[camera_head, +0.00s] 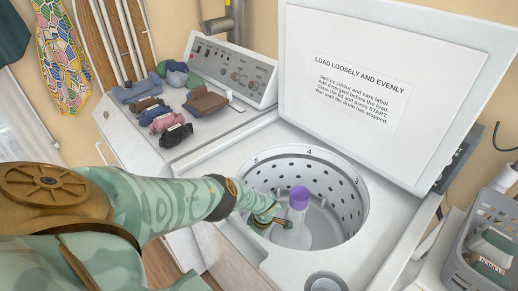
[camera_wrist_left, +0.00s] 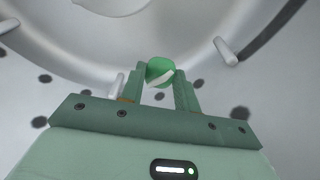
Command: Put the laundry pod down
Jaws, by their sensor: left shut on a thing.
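The laundry pod (camera_wrist_left: 160,72), green and white, sits between the fingertips of my left gripper in the left wrist view. My left gripper (camera_wrist_left: 160,88) is shut on it. In the head view my left gripper (camera_head: 275,219) is inside the open washer drum (camera_head: 345,200), beside the pale agitator with its purple top (camera_head: 299,197). I cannot make out the pod in the head view. The perforated drum wall and floor show around the gripper in the wrist view. My right gripper is in neither view.
The washer lid (camera_head: 385,85) stands open behind the drum. Folded clothes and several rolled bundles (camera_head: 165,120) lie on the neighbouring machine's top, left of the drum. A grey basket (camera_head: 480,245) with bottles stands at the right.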

